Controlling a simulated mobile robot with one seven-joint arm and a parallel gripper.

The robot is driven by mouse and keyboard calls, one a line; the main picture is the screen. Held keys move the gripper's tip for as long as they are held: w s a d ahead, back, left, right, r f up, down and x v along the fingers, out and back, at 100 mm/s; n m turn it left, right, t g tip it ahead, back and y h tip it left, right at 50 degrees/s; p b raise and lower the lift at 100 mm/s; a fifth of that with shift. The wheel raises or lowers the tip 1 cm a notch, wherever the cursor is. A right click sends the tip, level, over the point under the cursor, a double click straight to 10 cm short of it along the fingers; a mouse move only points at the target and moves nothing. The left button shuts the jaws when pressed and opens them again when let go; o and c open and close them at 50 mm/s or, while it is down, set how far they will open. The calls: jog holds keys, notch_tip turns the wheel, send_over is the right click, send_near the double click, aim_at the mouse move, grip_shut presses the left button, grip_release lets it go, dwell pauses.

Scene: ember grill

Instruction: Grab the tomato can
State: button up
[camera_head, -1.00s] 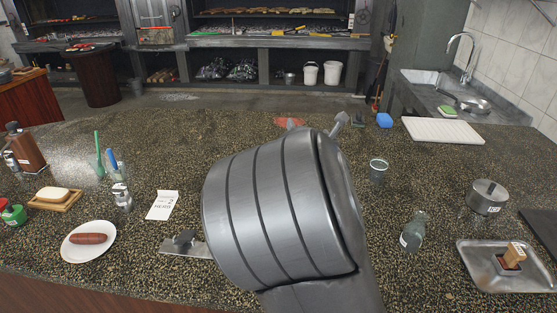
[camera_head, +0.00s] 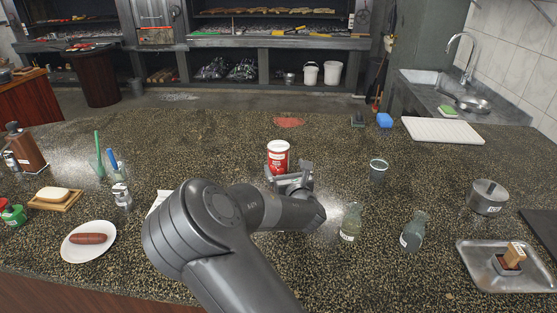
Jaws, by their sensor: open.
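The tomato can (camera_head: 278,157) is red with a white top and label, and stands upright on the speckled counter near the middle. My gripper (camera_head: 291,174) is in front of it, low over the counter, open. Its jaws are close to the can's lower part, which they partly hide. I cannot tell whether the can is between the jaws or touching them. My arm covers the counter in front of the can.
A grey cup (camera_head: 378,170) stands to the right of the can. Two glass bottles (camera_head: 351,221) and (camera_head: 411,231) stand nearer, right of my arm. A metal pot (camera_head: 488,197) and tray (camera_head: 470,277) are far right. A plate with a sausage (camera_head: 72,254) lies left.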

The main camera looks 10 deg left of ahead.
aim_at(278, 149)
jog(key=x, duration=0.5)
jog(key=shift+w, duration=0.1)
jog(key=shift+d+r+x, duration=0.1)
jog(key=shift+d+x, duration=0.05)
jog(key=shift+x, duration=1.2)
jog(key=shift+d+r+x, duration=0.1)
jog(key=shift+x, duration=1.3)
jog(key=shift+w, duration=0.1)
jog(key=c, duration=1.3)
jog(key=shift+c, duration=0.4)
jog(key=shift+r, duration=0.15)
